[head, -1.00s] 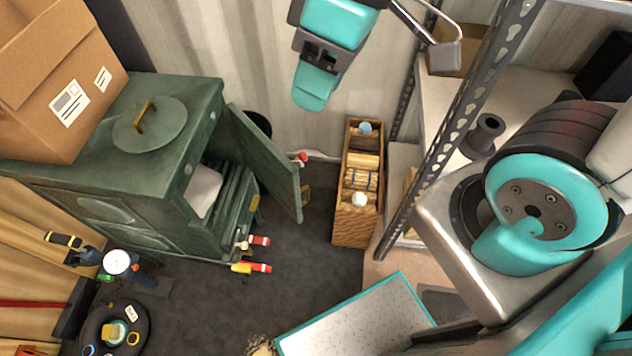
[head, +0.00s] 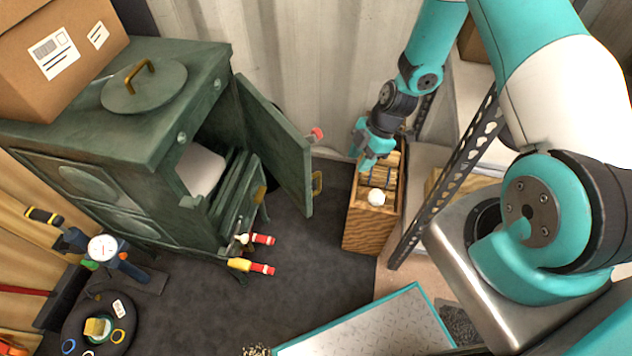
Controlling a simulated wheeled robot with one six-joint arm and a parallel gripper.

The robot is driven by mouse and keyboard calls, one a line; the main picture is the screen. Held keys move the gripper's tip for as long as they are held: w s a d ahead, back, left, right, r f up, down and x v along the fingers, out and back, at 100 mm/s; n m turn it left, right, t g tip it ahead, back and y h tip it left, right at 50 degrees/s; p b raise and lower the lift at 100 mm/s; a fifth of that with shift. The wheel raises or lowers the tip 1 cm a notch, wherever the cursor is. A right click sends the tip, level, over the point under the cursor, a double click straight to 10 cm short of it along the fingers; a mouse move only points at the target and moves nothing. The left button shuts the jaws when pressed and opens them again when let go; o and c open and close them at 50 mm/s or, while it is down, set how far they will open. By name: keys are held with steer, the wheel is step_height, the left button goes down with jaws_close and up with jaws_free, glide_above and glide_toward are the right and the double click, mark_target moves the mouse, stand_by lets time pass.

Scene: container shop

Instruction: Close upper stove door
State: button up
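The green stove (head: 130,150) stands at the left in the head view. Its upper door (head: 277,150) is swung wide open to the right, with a brass handle (head: 317,183) at its free edge. Inside the opening a pale block (head: 199,168) shows. My gripper (head: 368,163) is to the right of the door, apart from it, above the wooden crate. Its fingers point down; they are small in view, and whether they are parted is unclear. I see nothing clearly held in it.
A tall wooden crate (head: 372,230) with several items stands right of the door. A metal shelf post (head: 450,170) rises beside it. A cardboard box (head: 50,60) and round lid (head: 143,86) sit on the stove. Dark floor is free before the door.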

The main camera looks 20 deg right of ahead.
mark_target(319, 174)
steer(key=a, duration=0.5)
steer(key=a+p, duration=0.1)
steer(key=a, duration=0.5)
steer(key=shift+s+r, duration=0.15)
steer(key=shift+s, duration=0.05)
steer(key=shift+x, duration=1.1)
steer(key=shift+a+f, duration=0.25)
steer(key=shift+f, duration=0.2)
steer(key=shift+w, duration=0.1)
jaws_close()
